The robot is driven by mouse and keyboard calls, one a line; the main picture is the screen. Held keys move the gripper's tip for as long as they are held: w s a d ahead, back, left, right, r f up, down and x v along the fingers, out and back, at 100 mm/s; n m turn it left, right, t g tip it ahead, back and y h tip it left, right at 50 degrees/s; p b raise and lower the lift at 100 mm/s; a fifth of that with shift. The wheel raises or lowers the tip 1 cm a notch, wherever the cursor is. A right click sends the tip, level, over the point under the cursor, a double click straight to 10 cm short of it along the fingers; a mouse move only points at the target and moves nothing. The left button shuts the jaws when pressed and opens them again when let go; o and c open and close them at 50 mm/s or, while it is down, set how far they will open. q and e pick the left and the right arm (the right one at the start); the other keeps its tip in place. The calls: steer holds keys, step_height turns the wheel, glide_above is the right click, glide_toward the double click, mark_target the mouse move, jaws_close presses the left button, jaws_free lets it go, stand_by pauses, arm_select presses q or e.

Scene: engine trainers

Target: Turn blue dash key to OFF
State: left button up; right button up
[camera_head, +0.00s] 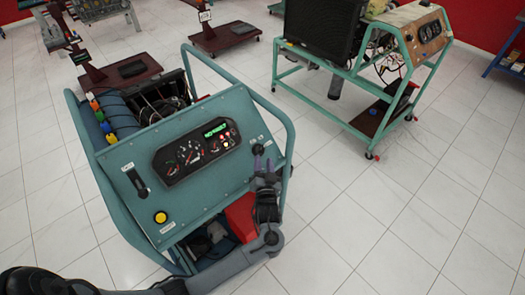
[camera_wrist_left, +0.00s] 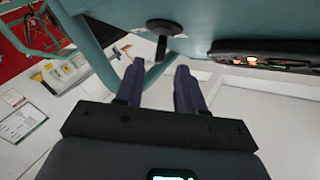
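The blue-teal dash panel (camera_head: 205,185) of an engine trainer stands in the middle of the head view. Its black key (camera_head: 258,149) sits near the panel's upper right corner. In the left wrist view the key (camera_wrist_left: 162,47) hangs from a round black base (camera_wrist_left: 165,27). My left gripper (camera_head: 264,162) is at the key. In the left wrist view its two fingers (camera_wrist_left: 160,68) are apart, with the key's tip between or just beyond the fingertips; contact cannot be told. The key's exact position mark is too small to read. My right gripper is not in view.
The instrument cluster (camera_head: 196,152) has a lit green display. A yellow button (camera_head: 160,217) and a black lever (camera_head: 137,182) are on the panel's left. A tube rail (camera_head: 289,140) curves close to the gripper's right. Another trainer (camera_head: 355,75) stands behind right, with open floor between.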

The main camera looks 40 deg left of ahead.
mark_target(263, 153)
arm_select(q)
steer(key=b+x, duration=0.1)
steer(key=x, duration=0.6)
steer(key=shift+d, duration=0.1)
jaws_close()
